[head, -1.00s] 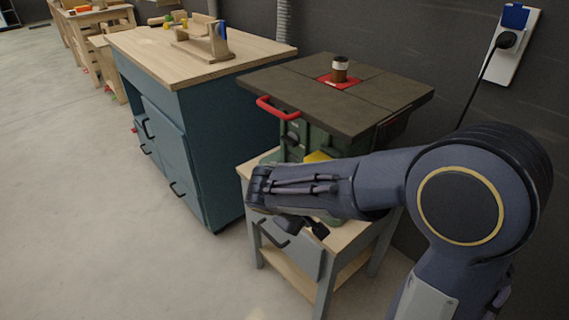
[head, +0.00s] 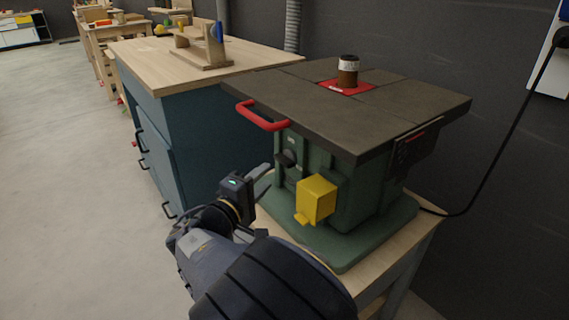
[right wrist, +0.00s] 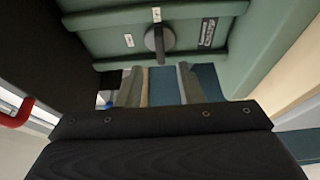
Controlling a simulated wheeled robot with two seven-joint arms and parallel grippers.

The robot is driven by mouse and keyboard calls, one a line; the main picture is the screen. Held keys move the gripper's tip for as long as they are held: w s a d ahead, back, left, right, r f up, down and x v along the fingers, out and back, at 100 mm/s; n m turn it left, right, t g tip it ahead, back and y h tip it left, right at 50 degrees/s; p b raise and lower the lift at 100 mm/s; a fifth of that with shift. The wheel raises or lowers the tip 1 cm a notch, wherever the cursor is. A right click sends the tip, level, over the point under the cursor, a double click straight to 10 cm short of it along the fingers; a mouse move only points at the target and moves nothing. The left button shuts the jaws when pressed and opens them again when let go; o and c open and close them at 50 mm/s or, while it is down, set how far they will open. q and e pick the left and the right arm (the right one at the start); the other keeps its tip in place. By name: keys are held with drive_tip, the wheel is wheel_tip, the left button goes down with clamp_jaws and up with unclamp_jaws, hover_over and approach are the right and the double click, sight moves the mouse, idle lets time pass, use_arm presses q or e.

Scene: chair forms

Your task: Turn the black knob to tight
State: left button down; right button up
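The black knob (head: 287,158) is on the front of a green machine (head: 330,180), below the dark tabletop. My right gripper (head: 264,173) is just in front of and below the knob. In the wrist view my right gripper's two fingers (right wrist: 160,76) stand apart with nothing between them, short of the knob. The labels are too small to read. My left gripper is out of view.
A red handle (head: 262,117) sticks out from the tabletop (head: 420,92) above the knob. A yellow box (head: 317,198) juts out to the right of it. A blue cabinet (head: 205,140) stands on the left. A black cable (head: 507,130) hangs on the right.

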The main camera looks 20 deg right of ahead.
sight(281, 163)
drive_tip(key=b+x, duration=0.1)
drive_tip(key=x, duration=0.4)
drive_tip(key=shift+d+f, duration=0.1)
drive_tip(key=shift+d, duration=0.1)
drive_tip(key=shift+x, duration=0.75)
clamp_jaws()
